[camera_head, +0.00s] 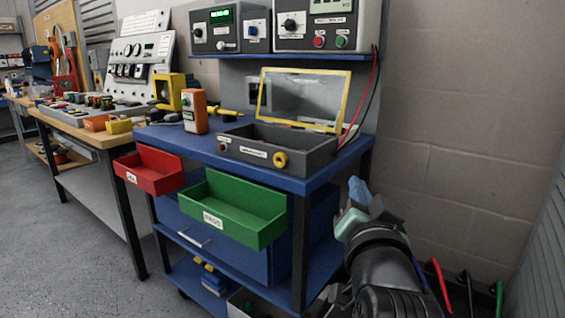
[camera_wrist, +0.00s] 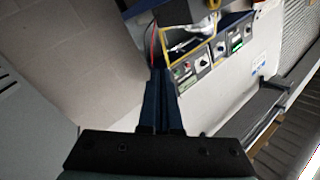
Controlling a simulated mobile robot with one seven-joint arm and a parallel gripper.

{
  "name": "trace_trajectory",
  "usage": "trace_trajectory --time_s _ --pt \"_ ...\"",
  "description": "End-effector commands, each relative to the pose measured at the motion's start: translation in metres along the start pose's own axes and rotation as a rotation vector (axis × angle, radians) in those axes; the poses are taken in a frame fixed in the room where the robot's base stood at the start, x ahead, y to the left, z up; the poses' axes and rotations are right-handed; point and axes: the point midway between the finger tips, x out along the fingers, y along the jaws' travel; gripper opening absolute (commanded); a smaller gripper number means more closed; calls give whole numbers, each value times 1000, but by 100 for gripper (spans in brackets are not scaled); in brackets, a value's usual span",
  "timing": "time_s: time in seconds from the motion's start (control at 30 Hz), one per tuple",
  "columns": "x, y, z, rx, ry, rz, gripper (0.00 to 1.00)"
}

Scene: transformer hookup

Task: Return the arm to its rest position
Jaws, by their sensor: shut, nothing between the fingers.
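My gripper (camera_head: 358,192) is at the right of the head view, beside the right end of the blue workbench (camera_head: 312,184) and in front of the grey block wall. In the wrist view my gripper's fingers (camera_wrist: 160,78) are together with nothing between them. Part of my arm (camera_head: 385,265) shows below the gripper in the head view. The gripper appears apart from the bench, though the exact gap is hard to tell.
On the bench stands a grey box (camera_head: 310,150) with an open yellow-framed lid (camera_head: 348,98). Red (camera_head: 150,170) and green (camera_head: 235,210) bins jut from the front edge. Red and black cables (camera_head: 366,100) hang near the bench's right end. Floor (camera_head: 50,240) at left is clear.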

Motion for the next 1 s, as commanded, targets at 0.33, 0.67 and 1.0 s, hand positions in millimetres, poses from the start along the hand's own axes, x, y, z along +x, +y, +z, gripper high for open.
trace_trajectory --time_s 0.33,0.67,1.0 --pt "-115 -145 -116 -317 474 -223 0" --pt "-196 -218 -208 -426 733 -282 0" --pt "-191 -257 -281 -423 728 -283 0"
